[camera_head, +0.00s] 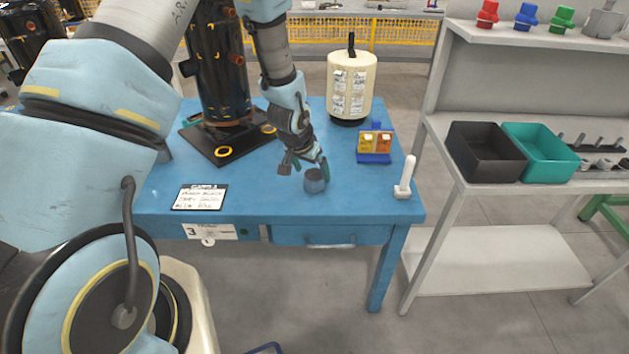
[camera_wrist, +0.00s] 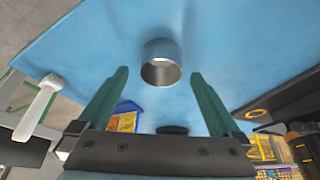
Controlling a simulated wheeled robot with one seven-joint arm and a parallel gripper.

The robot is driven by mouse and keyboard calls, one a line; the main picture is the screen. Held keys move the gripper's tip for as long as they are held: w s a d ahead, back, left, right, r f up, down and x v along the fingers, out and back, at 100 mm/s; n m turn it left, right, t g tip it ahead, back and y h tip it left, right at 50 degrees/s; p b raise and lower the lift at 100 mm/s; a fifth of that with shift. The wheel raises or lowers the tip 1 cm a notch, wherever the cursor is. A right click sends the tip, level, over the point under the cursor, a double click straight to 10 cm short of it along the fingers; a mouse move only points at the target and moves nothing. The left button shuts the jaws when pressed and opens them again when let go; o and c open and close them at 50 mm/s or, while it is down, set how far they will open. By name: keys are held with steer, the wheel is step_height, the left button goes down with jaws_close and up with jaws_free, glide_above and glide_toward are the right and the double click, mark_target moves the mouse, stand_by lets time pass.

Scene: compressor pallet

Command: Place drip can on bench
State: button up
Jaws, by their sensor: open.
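The drip can (camera_head: 314,181) is a small grey metal cup on the blue bench (camera_head: 270,198), near its front edge. It also shows in the wrist view (camera_wrist: 161,62), with its open mouth facing the camera. My gripper (camera_head: 304,165) is just above and behind the can in the head view. In the wrist view its two green fingers (camera_wrist: 156,98) are spread wide, one on each side, with the can ahead of the fingertips. Nothing is seen between the fingers, and they look apart from the can.
A black compressor (camera_head: 218,75) on a dark plate stands at the back left. A cream canister (camera_head: 350,85), a blue holder with yellow and orange packs (camera_head: 375,145) and a white upright handle (camera_head: 406,178) are to the right. A label card (camera_head: 199,197) lies at the front left.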

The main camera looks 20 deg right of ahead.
mark_target(315, 175)
steer(key=shift+p+x, duration=0.7)
steer(key=shift+x, duration=1.55)
steer(key=shift+w, duration=0.15)
steer(key=shift+r, duration=0.15)
steer(key=c, duration=1.6)
